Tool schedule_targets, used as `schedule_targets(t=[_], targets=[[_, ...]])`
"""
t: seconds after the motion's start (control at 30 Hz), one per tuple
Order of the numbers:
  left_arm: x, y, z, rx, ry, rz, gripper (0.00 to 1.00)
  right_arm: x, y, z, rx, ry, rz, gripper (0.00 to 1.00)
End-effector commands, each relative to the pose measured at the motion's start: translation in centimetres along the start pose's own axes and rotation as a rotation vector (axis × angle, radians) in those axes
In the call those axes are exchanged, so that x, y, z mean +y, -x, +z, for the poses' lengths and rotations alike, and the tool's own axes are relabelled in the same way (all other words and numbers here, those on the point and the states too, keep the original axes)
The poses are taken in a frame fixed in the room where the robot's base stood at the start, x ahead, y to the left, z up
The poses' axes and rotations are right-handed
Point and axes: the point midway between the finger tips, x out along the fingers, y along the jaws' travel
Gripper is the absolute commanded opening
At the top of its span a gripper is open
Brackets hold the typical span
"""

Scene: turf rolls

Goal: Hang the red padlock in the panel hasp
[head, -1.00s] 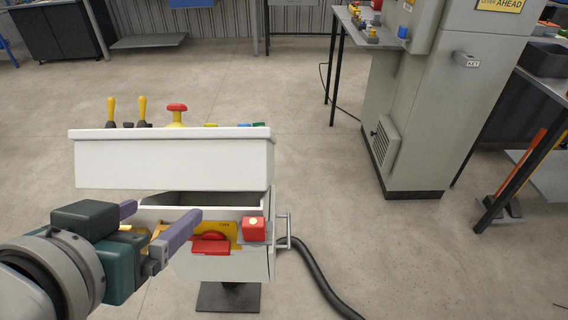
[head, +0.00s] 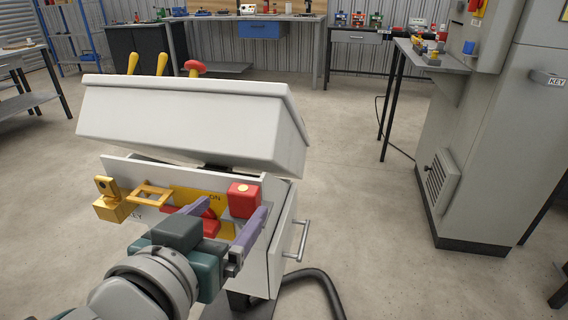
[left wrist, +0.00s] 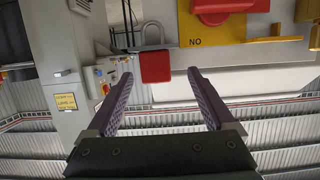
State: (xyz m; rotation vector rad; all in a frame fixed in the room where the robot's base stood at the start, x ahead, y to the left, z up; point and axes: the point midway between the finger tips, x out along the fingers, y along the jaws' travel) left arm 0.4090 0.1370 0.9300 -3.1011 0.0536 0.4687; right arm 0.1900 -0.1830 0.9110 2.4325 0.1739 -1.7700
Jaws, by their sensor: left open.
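The red padlock (head: 244,203), a red block with a yellow round spot on top, is at the right end of the white console's front. In the left wrist view the padlock (left wrist: 155,67) shows a grey shackle and lies between the fingertips in the picture. My left gripper (head: 226,220) is open and empty, its purple fingers pointing at the console front; contact with the padlock cannot be told. A yellow open bracket (head: 153,194), which looks like the hasp, sits further left. A red handle (head: 205,222) on a yellow plate is partly hidden by my gripper. My right gripper is out of view.
A gold block (head: 110,206) sits at the console's left end. The console's white lid (head: 190,118) overhangs the front. A grey side handle (head: 302,240) sticks out at right, above a black hose (head: 325,285). A grey cabinet (head: 490,130) stands further right.

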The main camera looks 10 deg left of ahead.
Motion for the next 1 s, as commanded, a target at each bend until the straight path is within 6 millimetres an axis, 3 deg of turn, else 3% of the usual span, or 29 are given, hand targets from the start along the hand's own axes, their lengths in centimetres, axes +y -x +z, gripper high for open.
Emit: schedule_targets(t=[0.3,0.63,1.0], targets=[[0.6,-4.5,0.1,0.001,0.0,0.0,0.88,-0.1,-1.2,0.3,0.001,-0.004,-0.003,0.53],[0.6,-5.0,0.0,0.0,0.0,-0.001,0.86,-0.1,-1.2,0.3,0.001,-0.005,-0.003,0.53],[0.6,-5.0,0.0,0.0,0.0,0.0,0.45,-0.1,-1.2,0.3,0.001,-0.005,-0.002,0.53]])
